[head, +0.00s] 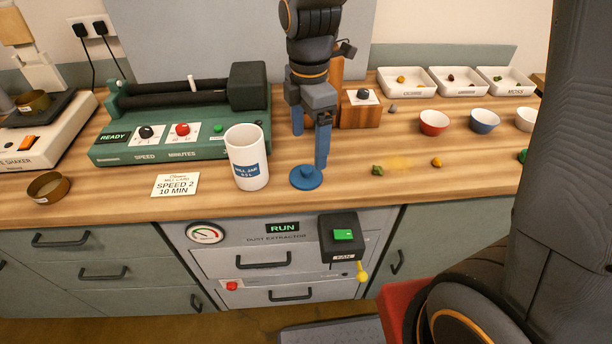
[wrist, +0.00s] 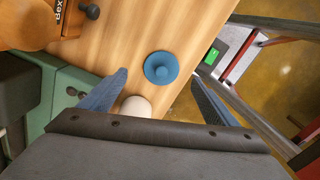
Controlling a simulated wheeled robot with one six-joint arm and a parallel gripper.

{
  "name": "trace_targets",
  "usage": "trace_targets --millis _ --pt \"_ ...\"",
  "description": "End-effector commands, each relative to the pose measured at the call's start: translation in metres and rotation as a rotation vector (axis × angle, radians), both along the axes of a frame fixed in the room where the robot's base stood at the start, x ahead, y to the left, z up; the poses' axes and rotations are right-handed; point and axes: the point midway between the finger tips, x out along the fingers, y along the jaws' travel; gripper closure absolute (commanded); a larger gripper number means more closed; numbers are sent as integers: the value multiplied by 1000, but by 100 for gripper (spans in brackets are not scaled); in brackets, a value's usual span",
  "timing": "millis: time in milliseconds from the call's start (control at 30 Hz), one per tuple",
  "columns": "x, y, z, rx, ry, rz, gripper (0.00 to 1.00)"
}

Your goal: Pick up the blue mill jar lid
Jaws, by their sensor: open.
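The blue mill jar lid (head: 306,178) lies flat on the wooden table near its front edge, with its knob up. It also shows in the wrist view (wrist: 161,68), ahead of and between the two fingers. My gripper (head: 311,150) is open and empty above the table, with its blue fingers pointing down just behind the lid. In the wrist view the gripper (wrist: 158,85) has its fingers spread wide. The white mill jar (head: 245,157) stands upright to the left of the lid. Whether a fingertip touches the lid I cannot tell.
A green roller mill (head: 180,130) stands behind the jar, and a speed card (head: 175,185) lies at its front. A wooden block with a knob (head: 361,108) is behind my gripper. Green and orange lumps (head: 377,170) lie to the right, with small bowls (head: 433,122) beyond.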

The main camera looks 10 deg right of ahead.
Motion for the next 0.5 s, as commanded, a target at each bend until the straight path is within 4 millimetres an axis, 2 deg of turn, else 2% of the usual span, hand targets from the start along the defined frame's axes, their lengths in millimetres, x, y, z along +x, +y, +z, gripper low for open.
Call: trace_targets --millis 133,500 --pt "1 5 -6 -2 7 63 17" --pt "-4 6 -40 -3 9 63 17"
